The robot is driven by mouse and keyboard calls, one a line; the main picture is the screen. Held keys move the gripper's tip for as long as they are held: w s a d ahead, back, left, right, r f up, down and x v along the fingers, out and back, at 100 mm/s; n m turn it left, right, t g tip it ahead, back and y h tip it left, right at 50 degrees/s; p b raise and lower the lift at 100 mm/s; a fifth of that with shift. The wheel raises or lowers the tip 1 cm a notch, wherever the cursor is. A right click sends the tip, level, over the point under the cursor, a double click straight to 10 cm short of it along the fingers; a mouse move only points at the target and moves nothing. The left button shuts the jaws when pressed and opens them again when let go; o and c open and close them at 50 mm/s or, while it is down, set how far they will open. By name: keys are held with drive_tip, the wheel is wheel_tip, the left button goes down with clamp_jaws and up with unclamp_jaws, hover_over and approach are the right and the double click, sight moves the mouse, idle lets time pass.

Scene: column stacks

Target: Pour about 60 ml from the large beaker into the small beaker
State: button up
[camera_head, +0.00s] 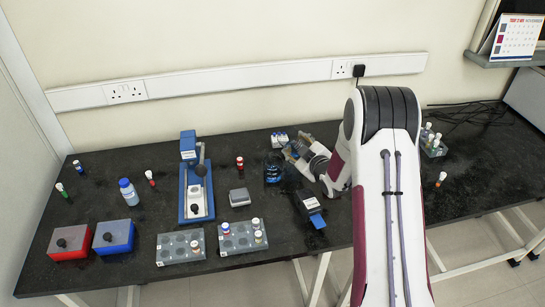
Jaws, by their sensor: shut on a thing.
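The view is too small to show the finger contact clearly, or whether the beaker's base touches the bench. I cannot make out a second, small beaker; it may be hidden by my gripper or arm.
A dark device (310,208) and a grey box (239,197) lie in front. A blue-and-white instrument (195,190) stands left, with two vial racks (181,247) at the front. My arm covers the bench to the right.

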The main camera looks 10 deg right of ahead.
sight(300, 146)
drive_tip(key=shift+w+d+f+m+g+y, duration=0.2)
drive_tip(key=shift+d+f+m, duration=0.1)
drive_tip(key=shift+f, duration=0.4)
drive_tip(key=shift+w+d+f+m+g+y, duration=0.1)
drive_tip(key=shift+w+d+f+m+g, duration=0.15)
drive_tip(key=shift+f, duration=0.45)
drive_tip(key=shift+m+p, duration=0.25)
drive_tip(key=shift+p, duration=0.15)
drive_tip(key=shift+w+d+f+m+g+y, duration=0.2)
drive_tip(key=shift+d+m+g+y, duration=0.1)
drive_tip(key=shift+m+g+y, duration=0.1)
drive_tip(key=shift+w+d+r+m+g+y+p, duration=0.3)
drive_tip(key=shift+r+m+g+y+p, duration=0.2)
drive_tip(key=shift+r+m, duration=0.1)
drive_tip(key=shift+a, duration=0.1)
